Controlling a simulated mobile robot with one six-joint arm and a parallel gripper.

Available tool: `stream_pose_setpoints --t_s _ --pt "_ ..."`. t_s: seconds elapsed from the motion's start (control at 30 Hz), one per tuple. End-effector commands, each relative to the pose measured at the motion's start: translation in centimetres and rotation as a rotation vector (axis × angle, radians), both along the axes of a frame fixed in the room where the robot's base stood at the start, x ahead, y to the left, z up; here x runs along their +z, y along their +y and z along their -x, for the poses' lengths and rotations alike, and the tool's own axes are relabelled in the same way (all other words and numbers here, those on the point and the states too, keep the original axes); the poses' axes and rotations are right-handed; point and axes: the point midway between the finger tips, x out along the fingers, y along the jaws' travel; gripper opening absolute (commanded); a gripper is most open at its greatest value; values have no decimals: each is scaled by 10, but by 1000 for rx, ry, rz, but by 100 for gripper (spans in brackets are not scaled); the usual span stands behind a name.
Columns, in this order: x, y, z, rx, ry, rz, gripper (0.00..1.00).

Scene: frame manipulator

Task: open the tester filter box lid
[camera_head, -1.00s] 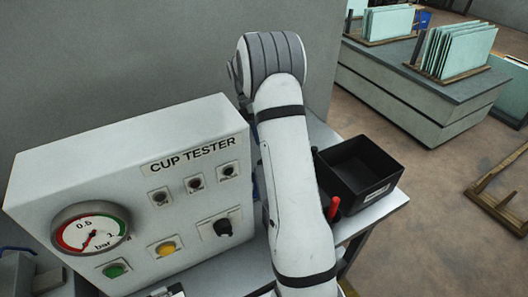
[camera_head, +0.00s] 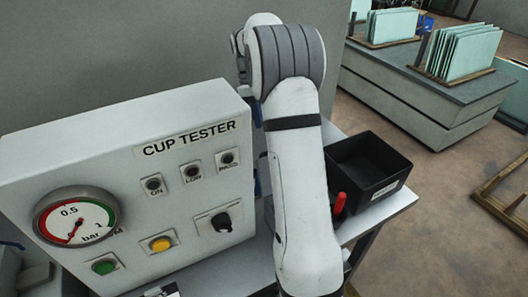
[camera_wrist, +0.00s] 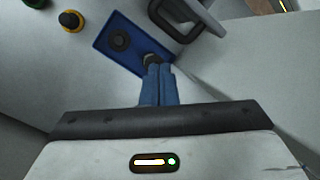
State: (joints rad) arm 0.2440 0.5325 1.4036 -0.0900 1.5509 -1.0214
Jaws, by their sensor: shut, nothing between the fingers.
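The cup tester (camera_head: 110,160) is a pale box with a gauge (camera_head: 75,222) and several buttons on its front, at the left of the head view. In the wrist view, my gripper (camera_wrist: 159,68) has its two blue fingers shut together and empty. The fingertips lie by the right end of a blue rectangular panel (camera_wrist: 103,45) with a dark round part (camera_wrist: 119,39). A small dark part (camera_wrist: 150,58) shows right at the fingertips; I cannot tell whether they touch it. I cannot make out for certain which part is the filter box lid. My arm hides part of the tester's right side in the head view.
A black open bin (camera_head: 368,165) stands right of my arm, with a red-handled item (camera_head: 339,204) beside it. A grey looped frame (camera_wrist: 187,22) is close above the fingertips in the wrist view. A yellow button (camera_wrist: 71,21) is at upper left.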

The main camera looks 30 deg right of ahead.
Motion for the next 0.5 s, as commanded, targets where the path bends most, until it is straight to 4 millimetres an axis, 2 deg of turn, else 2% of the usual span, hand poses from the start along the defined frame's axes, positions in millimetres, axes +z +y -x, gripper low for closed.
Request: stream_pose_setpoints --t_s 0.03,0.1,0.3,0.5 --pt "-6 0 -1 -106 -42 36 0" --pt "-4 0 -4 -259 -91 81 0" --pt "5 2 -8 -605 -194 157 0" --pt "9 2 -9 -739 -228 179 0"
